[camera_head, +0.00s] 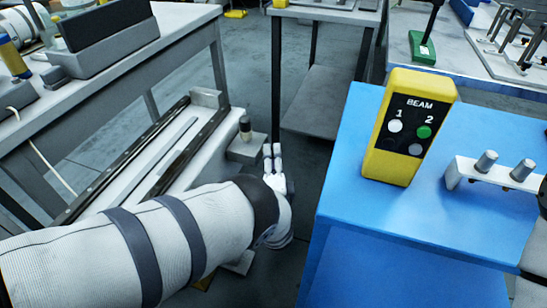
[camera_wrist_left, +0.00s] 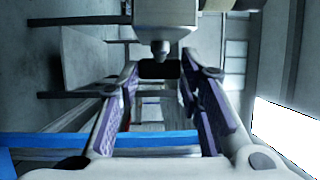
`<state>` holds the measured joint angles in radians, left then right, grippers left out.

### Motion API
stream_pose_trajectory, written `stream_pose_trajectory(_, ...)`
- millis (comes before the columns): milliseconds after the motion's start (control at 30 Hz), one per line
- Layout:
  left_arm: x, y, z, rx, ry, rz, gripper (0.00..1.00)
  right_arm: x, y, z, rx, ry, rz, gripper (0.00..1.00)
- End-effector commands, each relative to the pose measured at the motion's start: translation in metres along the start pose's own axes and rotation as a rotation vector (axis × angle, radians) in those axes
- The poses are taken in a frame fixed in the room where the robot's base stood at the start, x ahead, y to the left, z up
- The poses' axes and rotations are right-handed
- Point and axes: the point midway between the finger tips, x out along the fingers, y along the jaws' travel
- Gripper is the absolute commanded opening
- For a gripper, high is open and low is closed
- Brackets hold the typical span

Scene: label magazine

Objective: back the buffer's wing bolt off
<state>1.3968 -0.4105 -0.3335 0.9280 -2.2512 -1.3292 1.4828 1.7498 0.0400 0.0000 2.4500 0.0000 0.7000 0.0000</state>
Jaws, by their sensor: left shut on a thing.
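My left gripper (camera_head: 272,152) reaches in beyond the blue table's left edge, beside a grey block, which I take for the buffer (camera_head: 247,149). A grey nozzle-like tip (camera_wrist_left: 160,49) shows just above that piece. The bolt's wings and thread cannot be made out, and the head view hides the grip. My right gripper is out of view.
A yellow box marked BEAM (camera_head: 408,128) stands on the blue table (camera_head: 350,135); its 2 lamp is green. A white bracket with grey pegs (camera_head: 493,174) is right of it. A long slotted rail (camera_head: 150,160) runs left of the block. A grey bench (camera_head: 185,30) stands at left.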

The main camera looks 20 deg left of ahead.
Motion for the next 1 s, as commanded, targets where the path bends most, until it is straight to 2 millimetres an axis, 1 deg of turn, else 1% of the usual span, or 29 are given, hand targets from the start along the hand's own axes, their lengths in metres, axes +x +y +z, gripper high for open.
stream_pose_trajectory(533, 0.0012, -0.0002, 0.002, -0.008, -0.006, -0.02, 0.05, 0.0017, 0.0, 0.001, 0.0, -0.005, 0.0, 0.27)
stream_pose_trajectory(567, 0.0012, -0.0003, 0.002, -0.008, -0.006, -0.02, 0.38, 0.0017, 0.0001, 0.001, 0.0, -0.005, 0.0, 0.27)
stream_pose_trajectory(600, 0.0013, -0.0003, 0.002, -0.008, -0.006, -0.02, 0.47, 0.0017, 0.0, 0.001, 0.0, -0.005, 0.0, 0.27)
stream_pose_trajectory(633, 0.0012, -0.0003, 0.0019, -0.008, -0.005, -0.02, 0.53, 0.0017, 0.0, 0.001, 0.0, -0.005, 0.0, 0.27)
stream_pose_trajectory(900, 0.0005, 0.0, 0.0009, -0.008, -0.003, -0.019, 0.53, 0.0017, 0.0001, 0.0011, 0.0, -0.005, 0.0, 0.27)
stream_pose_trajectory(967, -0.0023, 0.0001, 0.0013, -0.007, -0.004, -0.019, 0.53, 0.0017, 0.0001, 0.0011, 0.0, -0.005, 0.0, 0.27)
stream_pose_trajectory(1000, -0.0071, 0.0009, 0.0019, -0.005, -0.005, -0.017, 0.53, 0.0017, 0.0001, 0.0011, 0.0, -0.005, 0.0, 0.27)
